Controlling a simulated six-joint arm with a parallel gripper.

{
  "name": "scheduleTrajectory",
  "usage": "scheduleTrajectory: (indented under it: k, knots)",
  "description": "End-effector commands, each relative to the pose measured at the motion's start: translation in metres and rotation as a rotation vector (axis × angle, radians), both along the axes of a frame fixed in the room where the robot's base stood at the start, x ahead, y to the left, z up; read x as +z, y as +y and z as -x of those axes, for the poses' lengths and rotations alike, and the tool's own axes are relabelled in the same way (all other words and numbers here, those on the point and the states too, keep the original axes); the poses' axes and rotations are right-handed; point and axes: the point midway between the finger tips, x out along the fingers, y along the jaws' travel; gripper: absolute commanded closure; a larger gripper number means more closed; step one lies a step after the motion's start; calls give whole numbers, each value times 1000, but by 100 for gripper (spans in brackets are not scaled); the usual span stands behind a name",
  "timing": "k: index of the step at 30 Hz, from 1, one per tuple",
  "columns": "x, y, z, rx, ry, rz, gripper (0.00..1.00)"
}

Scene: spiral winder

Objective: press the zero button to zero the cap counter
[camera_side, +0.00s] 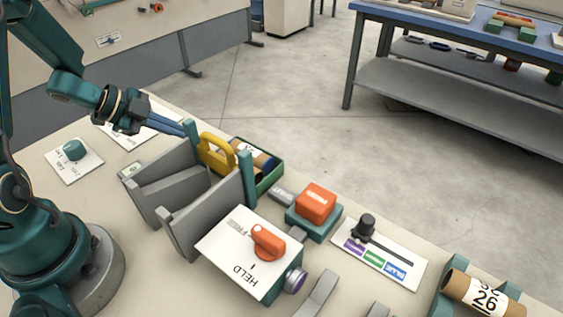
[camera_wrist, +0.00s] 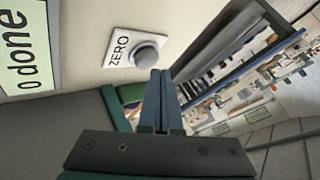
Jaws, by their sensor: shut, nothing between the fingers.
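The zero button (camera_wrist: 147,54) is a grey round knob on a white plate marked ZERO, in the wrist view. The counter display (camera_wrist: 26,50) to its left is pale green and its visible text reads "0 done". My gripper (camera_wrist: 161,73) is shut and empty, its blue fingertips just below the button in the wrist picture. I cannot tell whether they touch it. In the side view my gripper (camera_side: 187,128) points right, beside the yellow handle (camera_side: 217,152). I cannot make out the zero button in the side view.
Grey upright plates (camera_side: 165,180) and a green tray (camera_side: 270,178) stand close to my gripper. An orange button (camera_side: 315,202), a HELD box with an orange knob (camera_side: 268,242), and a black-knobbed slider panel (camera_side: 380,255) are to the right. A cardboard tube (camera_side: 482,292) rests at lower right.

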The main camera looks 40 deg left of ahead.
Motion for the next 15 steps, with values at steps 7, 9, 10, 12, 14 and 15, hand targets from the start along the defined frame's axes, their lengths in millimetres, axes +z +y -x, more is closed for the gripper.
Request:
scheduleTrajectory:
  k: [7, 9, 10, 12, 14, 15]
  knots:
    - [4, 0, 0, 0, 0, 1, 100]
    - [4, 0, 0, 0, 0, 1, 100]
    - [4, 0, 0, 0, 0, 1, 100]
    - [4, 0, 0, 0, 0, 1, 100]
    - [6, 0, 0, -1, -2, 0, 100]
    - [8, 0, 0, -2, -2, -1, 100]
